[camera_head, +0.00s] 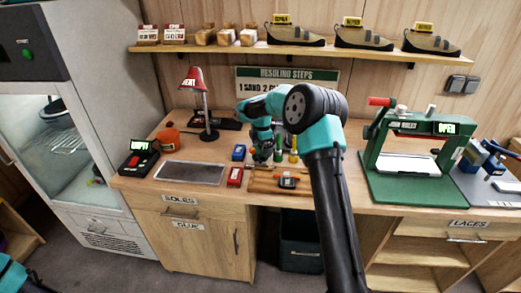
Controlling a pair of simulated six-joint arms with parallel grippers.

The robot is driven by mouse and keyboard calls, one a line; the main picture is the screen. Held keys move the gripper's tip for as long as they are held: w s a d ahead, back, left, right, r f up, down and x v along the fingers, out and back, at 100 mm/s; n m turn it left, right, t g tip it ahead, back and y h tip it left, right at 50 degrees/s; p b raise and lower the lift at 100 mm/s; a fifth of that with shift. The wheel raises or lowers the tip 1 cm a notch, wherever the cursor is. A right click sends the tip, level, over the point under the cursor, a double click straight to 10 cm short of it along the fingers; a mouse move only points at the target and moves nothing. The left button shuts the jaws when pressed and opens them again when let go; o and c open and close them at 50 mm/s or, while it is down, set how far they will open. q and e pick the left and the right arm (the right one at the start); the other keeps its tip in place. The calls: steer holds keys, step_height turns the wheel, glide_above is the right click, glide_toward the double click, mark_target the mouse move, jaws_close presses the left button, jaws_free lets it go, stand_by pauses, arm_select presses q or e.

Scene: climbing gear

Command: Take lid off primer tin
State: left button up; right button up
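My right arm reaches over the bench from the front, and its gripper (261,156) points down among small items at the middle of the bench. Its fingertips are small and partly mixed with what stands behind them, so I cannot tell if it is open, shut or touching anything. A blue item (239,152) and a red item (235,176) lie just left of it. Green (278,155) and yellow (293,156) items stand just right of it. I cannot tell which is the primer tin or make out its lid. Only a bit of my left arm shows at the bottom left corner; its gripper is out of view.
A wooden tray (262,186) lies in front of the gripper. A grey mat (190,173), red lamp (194,80), orange roll (168,138) and black box (138,160) are left. A green press (405,145) stands right. A shoe shelf (300,50) runs above.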

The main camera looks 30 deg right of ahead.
steer(key=c, duration=0.8)
steer(key=shift+o, duration=0.2)
step_height(320, 180, up, 10)
steer(key=shift+r, duration=0.1)
stand_by(0.4)
